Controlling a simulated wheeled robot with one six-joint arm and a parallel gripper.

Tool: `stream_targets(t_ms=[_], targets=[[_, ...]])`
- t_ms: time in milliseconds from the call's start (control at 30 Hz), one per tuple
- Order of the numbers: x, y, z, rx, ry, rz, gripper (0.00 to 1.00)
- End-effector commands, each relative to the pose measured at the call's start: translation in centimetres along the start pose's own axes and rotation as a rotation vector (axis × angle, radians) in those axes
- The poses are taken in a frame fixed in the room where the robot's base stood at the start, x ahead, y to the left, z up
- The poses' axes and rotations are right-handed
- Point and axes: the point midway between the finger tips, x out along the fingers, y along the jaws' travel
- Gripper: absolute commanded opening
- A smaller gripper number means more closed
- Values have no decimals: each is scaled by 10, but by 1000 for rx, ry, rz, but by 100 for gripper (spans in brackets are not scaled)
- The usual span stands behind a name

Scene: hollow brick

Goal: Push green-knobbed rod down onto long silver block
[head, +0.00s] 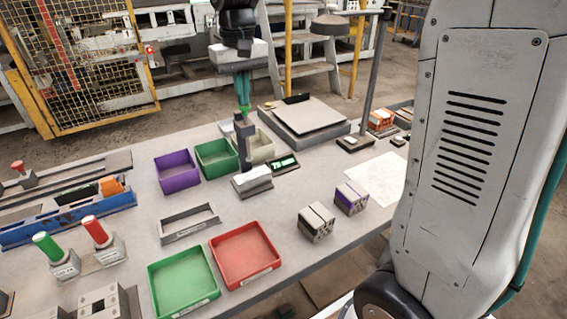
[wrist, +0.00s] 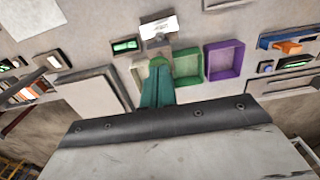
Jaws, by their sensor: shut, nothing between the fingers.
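My gripper (head: 242,98) is shut and empty, its teal fingers pointing down. A green knob (head: 245,108) shows right under the fingertips, on top of an upright grey rod (head: 247,150). I cannot tell whether the fingers touch the knob. The rod stands over a long silver block (head: 252,182) on the table, and the meeting of rod and block is hard to see. In the wrist view the teal fingers (wrist: 156,72) overlap the green knob (wrist: 157,61), and the pale silver block (wrist: 158,27) lies just beyond.
A small lit display (head: 285,164) stands right of the block. Purple (head: 177,184) and green (head: 202,168) bins stand close on the left. A flat grey platform (head: 304,130) is behind to the right. Red (head: 246,278) and green trays (head: 158,301) lie in front.

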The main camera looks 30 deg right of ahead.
Motion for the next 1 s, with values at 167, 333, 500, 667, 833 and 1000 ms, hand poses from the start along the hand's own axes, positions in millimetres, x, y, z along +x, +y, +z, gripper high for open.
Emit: stream_targets(t_ms=[167, 333, 500, 667, 833, 1000], targets=[[6, 0, 1, 0, -2, 0, 0], [11, 0, 0, 0, -2, 0, 0], [16, 0, 0, 0, -1, 0, 0], [21, 0, 0, 0, -1, 0, 0], [26, 0, 0, 0, -1, 0, 0], [31, 0, 1, 0, -2, 0, 0]])
